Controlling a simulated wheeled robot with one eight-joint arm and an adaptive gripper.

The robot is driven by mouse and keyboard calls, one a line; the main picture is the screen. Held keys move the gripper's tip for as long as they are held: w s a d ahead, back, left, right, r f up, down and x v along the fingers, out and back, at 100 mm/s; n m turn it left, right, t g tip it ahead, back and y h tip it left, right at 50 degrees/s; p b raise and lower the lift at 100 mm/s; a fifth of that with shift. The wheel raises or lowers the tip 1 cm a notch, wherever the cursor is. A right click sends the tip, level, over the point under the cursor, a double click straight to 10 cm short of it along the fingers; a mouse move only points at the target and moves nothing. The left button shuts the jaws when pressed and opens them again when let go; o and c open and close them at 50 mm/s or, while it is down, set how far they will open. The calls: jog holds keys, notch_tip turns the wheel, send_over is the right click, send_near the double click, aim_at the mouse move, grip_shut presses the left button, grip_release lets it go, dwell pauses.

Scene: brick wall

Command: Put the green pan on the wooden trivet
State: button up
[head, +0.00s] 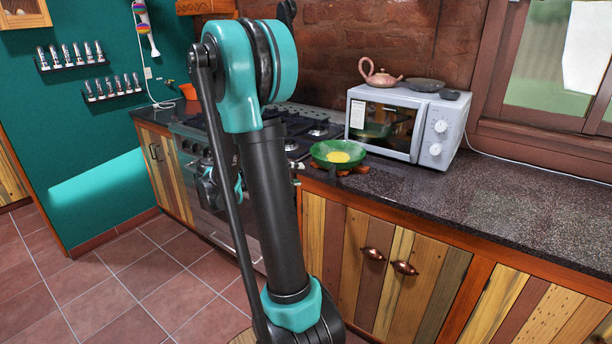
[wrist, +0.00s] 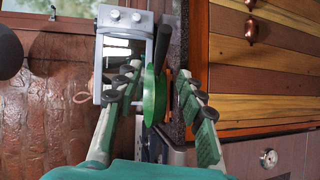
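The green pan (head: 332,148), with something yellow inside, sits on the counter left of the microwave's front corner. Brown wooden pieces of the trivet (head: 352,171) show under its near edge; whether the pan rests fully on it I cannot tell. In the wrist view the pan (wrist: 151,96) is seen nearly edge-on, its dark handle (wrist: 166,52) pointing up in the picture. My gripper (wrist: 158,88) is open, its two fingers apart on either side of the pan in the picture, with no visible grip. In the head view my arm mostly hides the gripper.
The white microwave (head: 398,121) stands behind and right of the pan, with a pink teapot (head: 380,78) and a dark pan (head: 425,85) on top. A gas stove (head: 305,128) is at left. The dark counter (head: 480,195) is clear at right, above wooden cupboards (head: 400,265).

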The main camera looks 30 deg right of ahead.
jog(key=s+a+f+n+t+y, duration=0.35)
jog(key=s+a+f+y, duration=0.4)
jog(key=f, duration=0.45)
jog(key=s+a+f+t+y, duration=0.2)
jog(key=a+y, duration=0.2)
jog(key=a, duration=0.3)
jog(key=s+a+f+t+y, duration=0.1)
jog(key=s+a+f+y, duration=0.1)
jog(key=a, duration=0.5)
jog(key=shift+s+a+f+m+t+y, duration=0.35)
jog(key=shift+s+f+m+y, duration=0.1)
jog(key=shift+f+y, duration=0.4)
jog(key=shift+r, duration=0.1)
